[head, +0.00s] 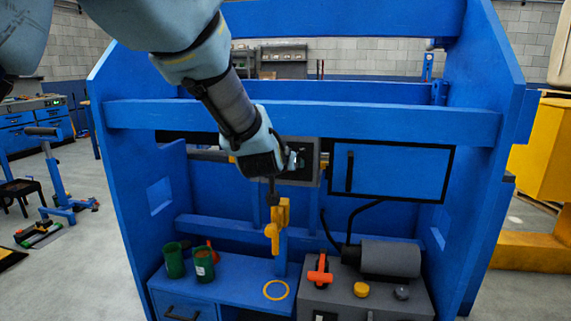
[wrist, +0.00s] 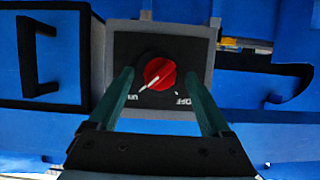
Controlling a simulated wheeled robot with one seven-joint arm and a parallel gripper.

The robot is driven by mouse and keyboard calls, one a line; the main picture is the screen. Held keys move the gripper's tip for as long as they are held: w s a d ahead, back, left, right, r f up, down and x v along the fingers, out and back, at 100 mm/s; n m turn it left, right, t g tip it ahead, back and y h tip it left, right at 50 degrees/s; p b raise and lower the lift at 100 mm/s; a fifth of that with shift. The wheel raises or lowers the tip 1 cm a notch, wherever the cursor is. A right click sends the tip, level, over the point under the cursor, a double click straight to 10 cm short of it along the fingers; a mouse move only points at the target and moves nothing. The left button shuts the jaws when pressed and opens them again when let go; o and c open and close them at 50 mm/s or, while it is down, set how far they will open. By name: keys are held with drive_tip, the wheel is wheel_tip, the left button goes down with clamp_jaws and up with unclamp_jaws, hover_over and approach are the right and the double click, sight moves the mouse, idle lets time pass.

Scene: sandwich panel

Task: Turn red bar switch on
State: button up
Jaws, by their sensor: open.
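The red bar switch (wrist: 159,74) is a round red knob with a raised bar on a black plate with a grey surround. In the wrist view its white pointer line slants down left towards the lettering that looks like ON; OFF is at lower right. My gripper (wrist: 160,82) is open, with one green finger on each side of the knob; I cannot tell whether they touch it. In the head view my gripper (head: 294,160) is in front of the grey switch box (head: 309,178) and hides the knob.
A blue door (head: 400,171) with a black handle is right of the switch box. Below are a yellow hook-like part (head: 277,226), green cans (head: 203,264), and a grey box with an orange-red T-handle (head: 319,272). A blue beam (head: 400,121) runs above the switch.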

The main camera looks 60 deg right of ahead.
drive_tip(key=v, duration=1)
drive_tip(key=shift+b, duration=0.35)
drive_tip(key=shift+a, duration=0.15)
drive_tip(key=w+a+f+n+t+y+p, duration=0.1)
drive_tip(key=w+a+f+n+y+p, duration=0.15)
drive_tip(key=w+a, duration=0.65)
drive_tip(key=w+a+f+n+y+p, duration=0.1)
drive_tip(key=w+a+n+y, duration=0.15)
drive_tip(key=w+a, duration=0.7)
drive_tip(key=w+a+f+n+y+p, duration=0.15)
drive_tip(key=w+a, duration=0.25)
drive_tip(key=a, duration=0.5)
drive_tip(key=w+a+n+y+p, duration=0.1)
drive_tip(key=w+a+n+y, duration=0.15)
drive_tip(key=w+a, duration=0.4)
drive_tip(key=s+a+n+g+y+p, duration=0.1)
drive_tip(key=s+a, duration=0.3)
drive_tip(key=a, duration=0.8)
drive_tip(key=s+a+f+n+g+y+p, duration=0.1)
drive_tip(key=s+a+n+g+y+p, duration=0.1)
drive_tip(key=a, duration=1.1)
drive_tip(key=shift+s+n+g+y, duration=0.35)
drive_tip(key=shift+s+n, duration=0.25)
drive_tip(key=shift+s, duration=0.3)
